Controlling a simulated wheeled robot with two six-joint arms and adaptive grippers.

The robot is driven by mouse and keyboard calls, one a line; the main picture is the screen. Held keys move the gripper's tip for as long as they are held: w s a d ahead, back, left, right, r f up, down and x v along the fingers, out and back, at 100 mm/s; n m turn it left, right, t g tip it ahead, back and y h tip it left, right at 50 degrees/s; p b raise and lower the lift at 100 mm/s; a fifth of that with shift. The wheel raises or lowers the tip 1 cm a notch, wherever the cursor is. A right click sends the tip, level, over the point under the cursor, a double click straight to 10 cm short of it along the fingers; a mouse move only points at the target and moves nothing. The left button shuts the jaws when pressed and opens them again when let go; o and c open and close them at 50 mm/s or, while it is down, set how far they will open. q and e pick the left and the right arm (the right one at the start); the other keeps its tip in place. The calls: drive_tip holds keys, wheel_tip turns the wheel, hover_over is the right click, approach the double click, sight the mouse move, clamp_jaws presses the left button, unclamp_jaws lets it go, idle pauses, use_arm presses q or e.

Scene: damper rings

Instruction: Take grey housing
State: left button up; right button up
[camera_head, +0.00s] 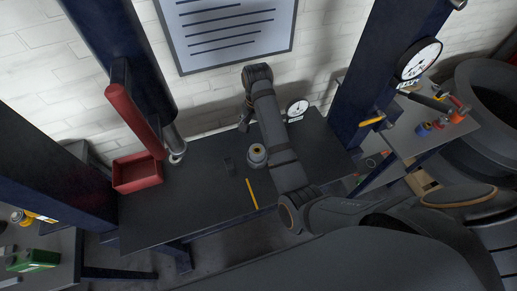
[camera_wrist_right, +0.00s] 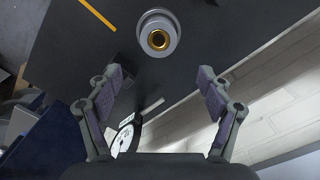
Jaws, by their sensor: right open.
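A grey round housing (camera_head: 257,155) stands upright on the dark table, near its middle. In the right wrist view the housing (camera_wrist_right: 158,33) shows from above, with a brass-coloured ring in its centre. My right gripper (camera_wrist_right: 160,80) is open, its two fingers apart with nothing between them. The housing lies past the fingertips in that view, roughly centred between them and apart from both. In the head view the right gripper (camera_head: 245,115) is partly hidden by its own arm, toward the wall side of the housing. My left gripper is not in view.
A red bin (camera_head: 137,173) stands at the table's left. A dial gauge (camera_head: 297,109) stands at the back. A dark post rises at each side. The table's front left is clear.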

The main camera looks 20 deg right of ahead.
hover_over(257, 150)
drive_tip(key=f, duration=0.4)
drive_tip(key=shift+s+f, duration=0.3)
drive_tip(key=shift+f, duration=0.1)
drive_tip(key=shift+w+f, duration=0.1)
drive_tip(key=shift+f, duration=0.05)
drive_tip(key=shift+f+p, duration=0.15)
drive_tip(key=shift+p, duration=0.3)
drive_tip(key=f, duration=0.1)
drive_tip(key=f+p, duration=0.2)
drive_tip(key=shift+s+a+f, duration=0.2)
drive_tip(key=shift+s+f, duration=0.15)
drive_tip(key=shift+f, duration=0.05)
drive_tip(key=shift+w+f, duration=0.1)
drive_tip(key=shift+f, duration=0.45)
drive_tip(key=shift+r, duration=0.1)
clamp_jaws()
